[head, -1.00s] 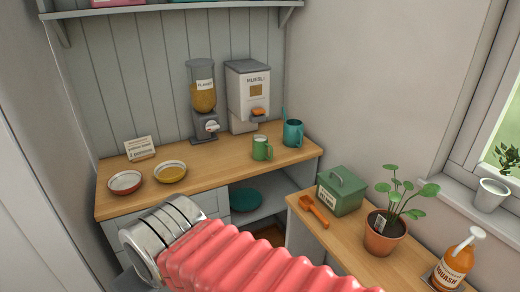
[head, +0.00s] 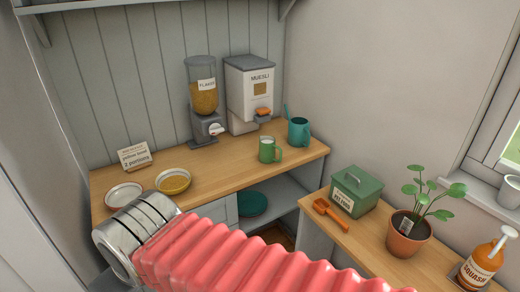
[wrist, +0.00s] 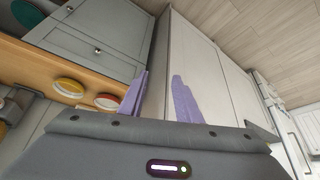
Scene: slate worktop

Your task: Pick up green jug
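The green jug (head: 267,150) stands upright on the wooden counter, near its front edge, with pale contents at its top and its handle to the right. A teal jug (head: 298,132) with something sticking out of it stands just behind it to the right. My gripper (wrist: 161,74) shows only in the wrist view. Its two purple fingers are apart with nothing between them. The wrist view does not show the green jug; past the fingers are pale cabinet panels and floor.
On the counter (head: 215,178) stand a flakes dispenser (head: 203,92), a muesli dispenser (head: 249,95), a yellow bowl (head: 173,182), another shallow bowl (head: 124,195) and a sign (head: 134,156). A right-hand counter holds a green box (head: 355,190), orange scoop (head: 330,215), plant (head: 406,238) and squash bottle (head: 482,258).

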